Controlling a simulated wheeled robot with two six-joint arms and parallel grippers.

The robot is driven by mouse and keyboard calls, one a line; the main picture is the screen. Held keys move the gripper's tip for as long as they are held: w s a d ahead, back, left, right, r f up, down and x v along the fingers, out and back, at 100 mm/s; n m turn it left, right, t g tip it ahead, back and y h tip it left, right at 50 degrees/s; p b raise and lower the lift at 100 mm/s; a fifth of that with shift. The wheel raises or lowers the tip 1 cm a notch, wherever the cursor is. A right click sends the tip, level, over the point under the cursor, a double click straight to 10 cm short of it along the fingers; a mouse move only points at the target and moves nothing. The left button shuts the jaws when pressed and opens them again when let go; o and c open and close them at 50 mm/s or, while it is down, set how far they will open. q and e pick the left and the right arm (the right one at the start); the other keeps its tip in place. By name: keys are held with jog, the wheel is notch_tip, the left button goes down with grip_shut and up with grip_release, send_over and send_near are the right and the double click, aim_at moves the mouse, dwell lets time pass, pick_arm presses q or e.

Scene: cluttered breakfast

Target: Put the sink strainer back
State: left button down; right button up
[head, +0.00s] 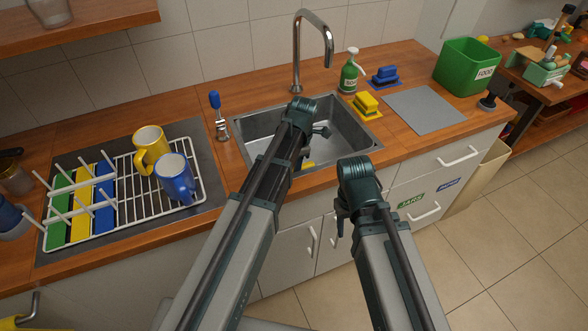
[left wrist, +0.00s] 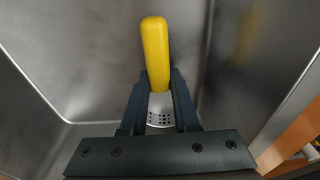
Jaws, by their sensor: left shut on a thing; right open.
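My left gripper (left wrist: 158,82) is shut on the yellow handle (left wrist: 155,45) of what looks like the sink strainer. Perforated metal (left wrist: 160,110) shows between the fingers, at the near end of the handle. This gripper is low inside the steel sink (head: 352,128); in the head view my left arm hides most of it, and only a bit of yellow (head: 308,165) shows. The drain is hidden in the head view and cannot be made out in the left wrist view. My right gripper (head: 341,224) is open and empty, in front of the counter by the cabinet fronts.
The faucet (head: 297,50) stands behind the sink. A blue-handled tool (head: 215,101) stands left of it. A dish rack (head: 128,160) with mugs is further left. A soap bottle (head: 349,76), sponges, a grey mat (head: 424,110) and a green bin (head: 463,68) are on the right.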

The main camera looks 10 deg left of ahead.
pick_arm(q)
jog(key=shift+f+b, duration=0.55)
jog(key=c, duration=0.6)
grip_release()
jog(key=shift+o, duration=0.4)
jog(key=o, duration=0.5)
jog(key=shift+r, duration=0.15)
